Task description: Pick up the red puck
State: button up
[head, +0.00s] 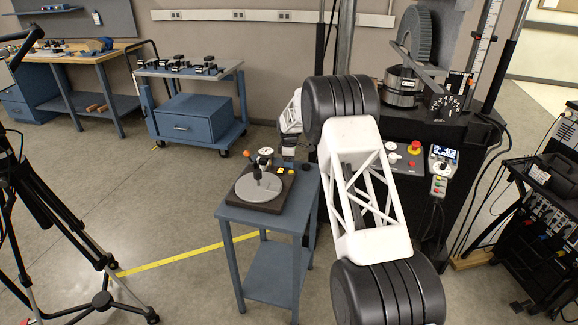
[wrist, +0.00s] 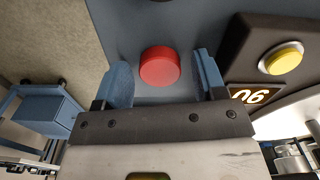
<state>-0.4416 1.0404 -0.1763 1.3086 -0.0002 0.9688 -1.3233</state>
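The red puck (wrist: 160,68) lies on the blue-grey top of the small stand (wrist: 150,20) in the wrist view. My gripper (wrist: 161,62) is open, with one blue finger on each side of the puck and a visible gap to each. The fingers appear to be at or just above the puck; their exact height cannot be told. In the head view my gripper (head: 289,150) is small, low over the back of the stand (head: 232,215), and I cannot make out the puck there.
A dark device with a grey disc (head: 255,187) sits on the stand. A black machine (head: 450,130) stands to the right, a tripod (head: 90,240) to the left.

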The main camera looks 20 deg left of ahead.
jog(key=c, duration=0.8)
jog(key=shift+r, duration=0.1)
jog(key=shift+r, duration=1.5)
jog(key=shift+s+r, duration=0.15)
jog(key=shift+r, duration=0.05)
jog(key=shift+s+d+r, duration=0.25)
jog(key=shift+s+d, duration=0.85)
jog(key=shift+s, duration=1.25)
jog(key=shift+s+d+r, duration=0.2)
jog(key=shift+s+d, duration=0.95)
jog(key=shift+s, duration=1.25)
jog(key=shift+s+d+r, duration=0.25)
jog(key=shift+s+d, duration=0.85)
jog(key=shift+s, duration=1.25)
jog(key=s+a+r, duration=0.3)
jog(key=s+a, duration=0.1)
jog(key=s+a+r, duration=0.2)
jog(key=a, duration=0.1)
jog(key=shift+s+r, duration=0.25)
jog(key=shift+r, duration=0.1)
